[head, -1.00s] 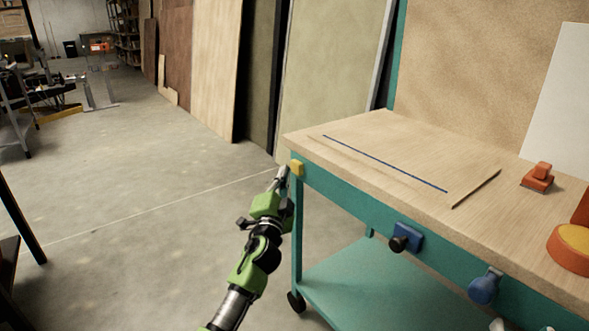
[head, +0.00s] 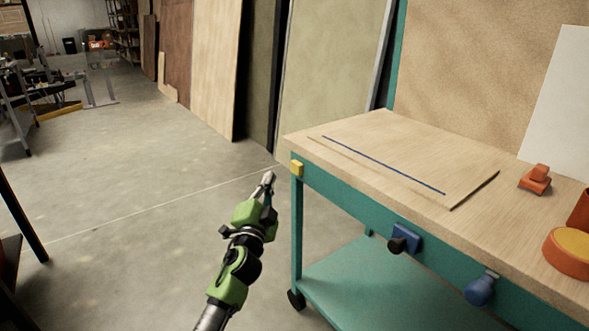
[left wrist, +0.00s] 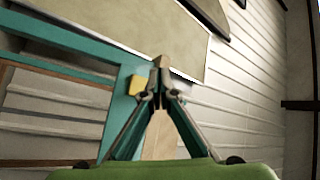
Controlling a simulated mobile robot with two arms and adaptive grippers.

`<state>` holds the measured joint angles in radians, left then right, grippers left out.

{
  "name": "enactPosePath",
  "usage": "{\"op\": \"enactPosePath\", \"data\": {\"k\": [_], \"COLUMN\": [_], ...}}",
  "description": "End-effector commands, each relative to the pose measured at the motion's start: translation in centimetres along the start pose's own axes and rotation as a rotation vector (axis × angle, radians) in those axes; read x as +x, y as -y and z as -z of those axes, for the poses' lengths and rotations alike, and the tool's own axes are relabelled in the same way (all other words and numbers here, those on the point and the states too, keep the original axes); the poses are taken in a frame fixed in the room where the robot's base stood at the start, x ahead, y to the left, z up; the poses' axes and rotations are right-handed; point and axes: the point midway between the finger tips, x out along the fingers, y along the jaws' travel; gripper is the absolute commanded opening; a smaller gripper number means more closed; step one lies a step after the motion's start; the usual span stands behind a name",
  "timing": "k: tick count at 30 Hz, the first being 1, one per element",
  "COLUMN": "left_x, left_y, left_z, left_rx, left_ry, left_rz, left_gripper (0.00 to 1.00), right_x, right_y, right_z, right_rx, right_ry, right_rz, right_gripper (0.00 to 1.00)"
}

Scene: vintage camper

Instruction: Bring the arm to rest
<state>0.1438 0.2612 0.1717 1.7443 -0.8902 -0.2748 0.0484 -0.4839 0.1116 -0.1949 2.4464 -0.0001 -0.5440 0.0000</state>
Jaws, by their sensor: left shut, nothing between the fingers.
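My left arm is green and grey and comes up from the bottom of the head view. Its left gripper (head: 268,180) is over the open floor, just left of the workbench's near left corner and apart from it. The fingers are together with nothing between them. In the left wrist view the gripper (left wrist: 160,66) shows its fingertips meeting, with the teal bench frame and its yellow block (left wrist: 134,86) behind and to the left. My right gripper is not in view.
The teal workbench (head: 340,190) with a wooden top stands at right. On it lie a thin board with a blue line (head: 385,165), an orange tool (head: 535,179) and an orange round container (head: 570,252). Sheet panels (head: 330,70) lean behind.

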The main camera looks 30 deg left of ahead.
Motion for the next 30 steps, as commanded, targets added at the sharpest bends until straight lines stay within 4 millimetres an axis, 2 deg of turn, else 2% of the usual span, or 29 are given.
{"op": "enactPosePath", "data": {"k": [19,22,26,29,30], "left_x": [0.0,-0.4,-3.7,-8.6,-10.8], "left_y": [0.0,-0.4,-3.1,-6.5,-7.8], "left_z": [0.0,0.3,2.1,4.7,5.9], "left_rx": [0.000,-0.013,-0.119,-0.276,-0.347], "left_ry": [0.000,-0.003,-0.018,-0.028,-0.029], "left_rz": [0.000,-0.009,-0.082,-0.196,-0.248], "left_gripper": [0.00,0.00,0.00,0.00,0.00], "right_x": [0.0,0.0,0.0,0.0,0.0], "right_y": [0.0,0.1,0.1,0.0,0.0], "right_z": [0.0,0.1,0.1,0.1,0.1], "right_rx": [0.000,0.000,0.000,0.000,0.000], "right_ry": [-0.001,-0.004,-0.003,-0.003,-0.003], "right_rz": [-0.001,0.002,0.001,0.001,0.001], "right_gripper": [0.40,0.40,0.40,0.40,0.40]}}
